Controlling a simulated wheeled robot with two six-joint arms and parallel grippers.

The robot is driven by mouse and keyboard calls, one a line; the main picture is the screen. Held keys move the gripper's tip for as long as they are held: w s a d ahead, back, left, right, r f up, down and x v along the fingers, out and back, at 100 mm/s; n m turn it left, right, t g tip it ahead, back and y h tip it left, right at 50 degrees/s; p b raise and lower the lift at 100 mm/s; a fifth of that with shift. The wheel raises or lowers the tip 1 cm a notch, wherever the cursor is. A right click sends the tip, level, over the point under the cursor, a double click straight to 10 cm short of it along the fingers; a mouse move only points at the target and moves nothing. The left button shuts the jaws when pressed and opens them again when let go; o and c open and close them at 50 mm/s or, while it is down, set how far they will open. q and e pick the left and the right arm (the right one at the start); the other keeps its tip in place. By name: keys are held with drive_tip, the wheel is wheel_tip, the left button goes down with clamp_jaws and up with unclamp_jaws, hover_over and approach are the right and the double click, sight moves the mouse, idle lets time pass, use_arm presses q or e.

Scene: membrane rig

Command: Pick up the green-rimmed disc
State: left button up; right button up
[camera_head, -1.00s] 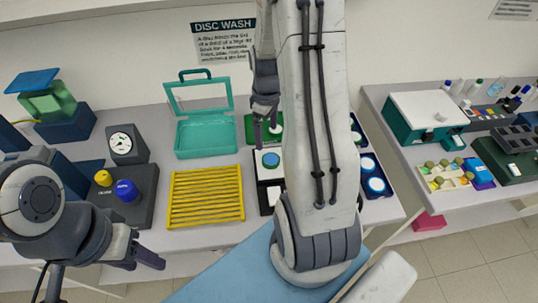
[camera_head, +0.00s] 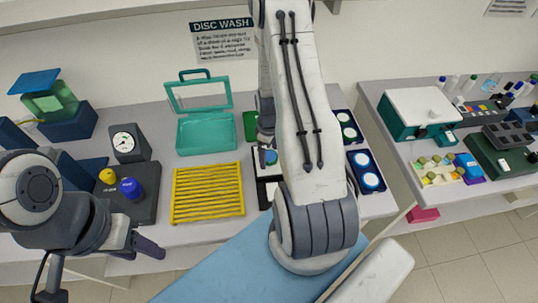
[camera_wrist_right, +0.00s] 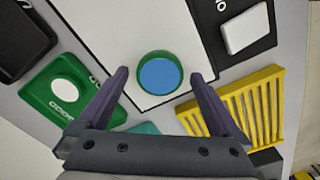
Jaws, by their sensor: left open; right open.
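The green-rimmed disc (camera_wrist_right: 160,73) has a blue face and lies flat on a white square plate (camera_wrist_right: 116,28). In the head view the disc (camera_head: 271,157) is partly hidden by my right gripper (camera_head: 266,143). In the right wrist view my right gripper (camera_wrist_right: 160,80) is open, with one finger to each side of the disc. Gaps show between the fingers and the rim, and I cannot tell the height above the plate. My left gripper (camera_head: 148,244) is open and empty, near the bench's front edge at the lower left.
A yellow slatted rack (camera_head: 208,193) stands left of the disc, with a teal lidded box (camera_head: 207,134) behind it. A green holder with a white button-like top (camera_wrist_right: 50,90) is near the right gripper.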

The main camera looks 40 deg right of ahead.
drive_tip(key=c, duration=1.3)
drive_tip(key=shift+r, duration=0.1)
